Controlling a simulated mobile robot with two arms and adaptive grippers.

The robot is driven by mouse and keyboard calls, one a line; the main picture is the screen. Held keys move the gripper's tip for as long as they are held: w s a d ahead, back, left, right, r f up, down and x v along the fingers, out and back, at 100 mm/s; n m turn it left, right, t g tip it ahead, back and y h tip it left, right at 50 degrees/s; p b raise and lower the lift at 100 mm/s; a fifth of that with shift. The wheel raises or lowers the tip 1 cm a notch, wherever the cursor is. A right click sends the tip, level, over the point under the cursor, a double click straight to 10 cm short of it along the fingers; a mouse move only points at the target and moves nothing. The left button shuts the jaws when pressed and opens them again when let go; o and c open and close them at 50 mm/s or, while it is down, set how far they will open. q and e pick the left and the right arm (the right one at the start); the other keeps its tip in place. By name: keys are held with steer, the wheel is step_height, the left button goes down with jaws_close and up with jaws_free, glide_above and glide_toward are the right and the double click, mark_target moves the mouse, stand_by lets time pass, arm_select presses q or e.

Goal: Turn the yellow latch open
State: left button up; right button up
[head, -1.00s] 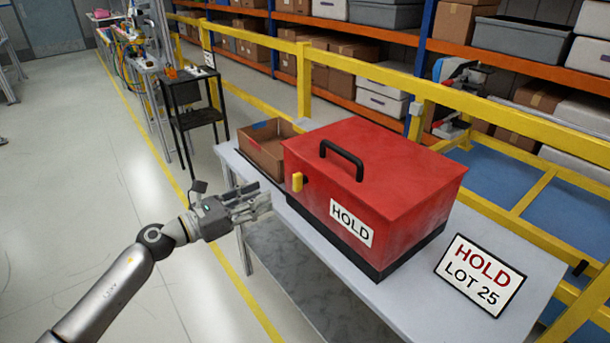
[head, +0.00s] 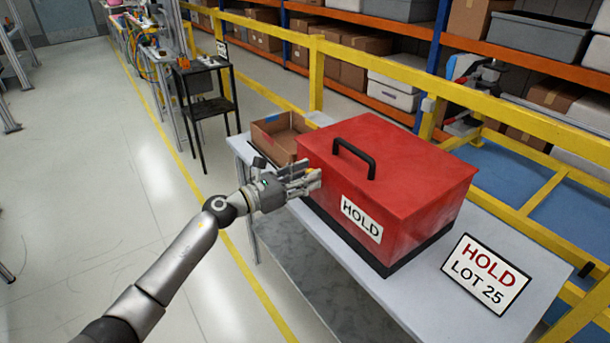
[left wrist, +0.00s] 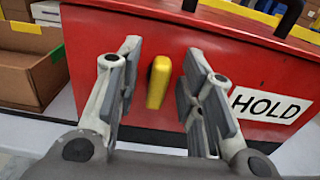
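The red box (head: 400,215) with a black top handle and a HOLD label stands on the grey table. Its yellow latch (left wrist: 158,83) is on the front face and stands nearly upright in the left wrist view. In the head view my fingers mostly cover the latch. My left gripper (head: 308,180) is at the left part of the front face. In the left wrist view it is open (left wrist: 157,85), with the latch between its two fingers and a gap on each side. My right gripper is not in view.
An open cardboard box (head: 277,138) stands left of the red box. A HOLD LOT 25 sign (head: 487,274) is at the right on the table (head: 390,310). A yellow railing (head: 375,68) runs behind, with shelving beyond. The floor left of the table is clear.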

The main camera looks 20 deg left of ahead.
arm_select(q)
jaws_close()
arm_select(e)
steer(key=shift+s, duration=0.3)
arm_select(q)
steer(key=shift+n, duration=0.4)
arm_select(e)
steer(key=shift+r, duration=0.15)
arm_select(q)
steer(key=n+p, duration=0.2)
steer(key=n, duration=0.3)
steer(key=n+p, duration=0.2)
steer(key=n, duration=0.4)
steer(key=a+f+n+p, duration=0.1)
steer(key=n+p, duration=0.1)
steer(key=n, duration=0.4)
steer(key=shift+w, duration=0.4)
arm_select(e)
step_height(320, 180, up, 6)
arm_select(q)
steer(key=shift+f+p, duration=0.1)
steer(key=shift+p, duration=0.2)
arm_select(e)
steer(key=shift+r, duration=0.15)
